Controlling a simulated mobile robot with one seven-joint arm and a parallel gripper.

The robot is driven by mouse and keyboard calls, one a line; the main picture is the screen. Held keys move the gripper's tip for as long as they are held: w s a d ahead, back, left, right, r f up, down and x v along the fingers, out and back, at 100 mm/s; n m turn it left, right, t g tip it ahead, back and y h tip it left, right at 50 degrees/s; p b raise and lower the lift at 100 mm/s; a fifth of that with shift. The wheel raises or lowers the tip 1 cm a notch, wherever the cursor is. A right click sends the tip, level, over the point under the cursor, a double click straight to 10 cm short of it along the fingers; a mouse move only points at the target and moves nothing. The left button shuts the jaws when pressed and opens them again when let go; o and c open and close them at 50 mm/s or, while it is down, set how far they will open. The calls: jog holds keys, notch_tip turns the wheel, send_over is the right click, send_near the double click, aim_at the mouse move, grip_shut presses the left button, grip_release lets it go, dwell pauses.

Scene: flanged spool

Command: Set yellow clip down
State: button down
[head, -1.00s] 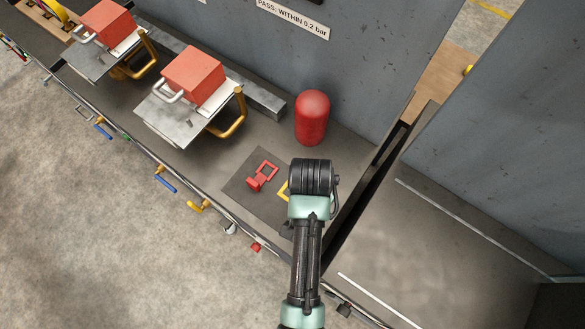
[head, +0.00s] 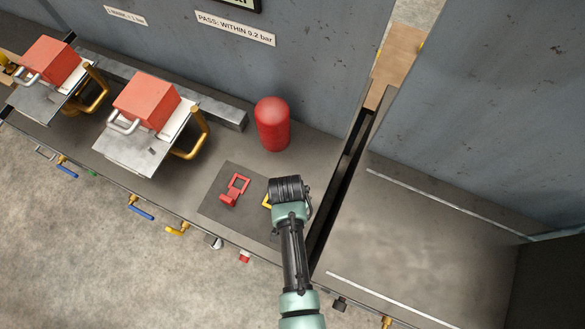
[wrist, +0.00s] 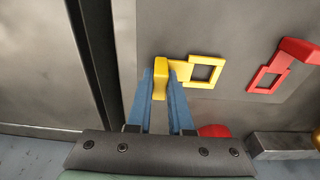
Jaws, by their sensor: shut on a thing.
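The yellow clip (wrist: 205,71) has a square open frame at one end and a block at the other. In the wrist view my gripper (wrist: 161,80) is shut on the block end, with a blue finger on each side. The clip is over the dark grey mat; I cannot tell whether it touches it. In the head view only a small part of the yellow clip (head: 266,202) shows, and my arm hides the rest along with the fingers. A red clip (head: 235,190) of similar shape lies on the mat (head: 214,207) to the left, also seen in the wrist view (wrist: 283,65).
A red round-topped cylinder (head: 272,124) stands behind the mat. A dark gap (head: 335,195) separates this bench from the clear surface on the right.

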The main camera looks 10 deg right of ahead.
jog(key=shift+f, duration=0.2)
jog(key=shift+f, duration=0.15)
jog(key=c, duration=0.8)
grip_release()
